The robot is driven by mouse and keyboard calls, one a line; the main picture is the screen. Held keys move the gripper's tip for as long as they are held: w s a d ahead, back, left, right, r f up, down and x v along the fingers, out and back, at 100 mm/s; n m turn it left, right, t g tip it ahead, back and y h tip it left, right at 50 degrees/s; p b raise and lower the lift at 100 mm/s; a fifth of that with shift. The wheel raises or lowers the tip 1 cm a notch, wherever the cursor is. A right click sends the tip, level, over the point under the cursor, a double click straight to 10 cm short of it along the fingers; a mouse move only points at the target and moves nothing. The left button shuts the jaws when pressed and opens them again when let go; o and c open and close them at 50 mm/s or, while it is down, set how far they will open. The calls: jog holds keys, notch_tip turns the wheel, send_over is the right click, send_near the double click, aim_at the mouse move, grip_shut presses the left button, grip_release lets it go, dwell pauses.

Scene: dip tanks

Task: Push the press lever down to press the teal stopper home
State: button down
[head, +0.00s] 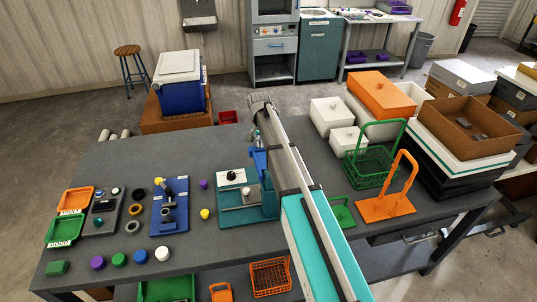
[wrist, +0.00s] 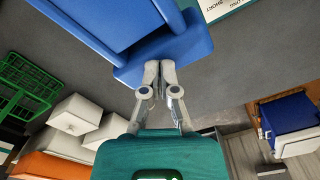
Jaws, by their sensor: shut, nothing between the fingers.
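A press stands on a teal base (head: 235,222) near the middle of the bench. Its blue upright part (head: 267,200) shows at the right end of the base, partly behind my arm. In the wrist view a large blue body (wrist: 95,18) with a flat blue plate (wrist: 185,50) fills the top. My gripper (wrist: 159,66) is shut and empty, its fingertips over the edge of that plate. I cannot tell whether they touch it. Which blue part is the lever is unclear. I cannot make out the teal stopper in either view.
A second blue fixture (head: 170,217) stands left on the bench, with loose purple and yellow pieces (head: 205,213) between. A green basket (head: 370,170), an orange rack (head: 385,208) and white boxes (head: 326,112) stand to the right. Bare bench lies behind the press.

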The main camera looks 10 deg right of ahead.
jog(key=shift+s+f+b, duration=0.2)
jog(key=shift+f+b, duration=0.45)
jog(key=shift+s+f+b, duration=0.15)
jog(key=shift+f+b, duration=0.45)
dwell(0.7)
notch_tip(320, 180, up, 13)
jog(key=p, duration=1.3)
dwell(0.6)
dwell(0.5)
jog(key=s+d+n, duration=0.2)
jog(key=s+n, duration=0.4)
jog(key=s, duration=2.1)
notch_tip(320, 180, down, 16)
jog(key=s+b, duration=0.1)
jog(key=b, duration=1.4)
jog(key=shift+s+a+b, duration=0.2)
jog(key=shift+a+b, duration=0.05)
jog(key=shift+b, duration=0.15)
jog(key=shift+r, duration=0.1)
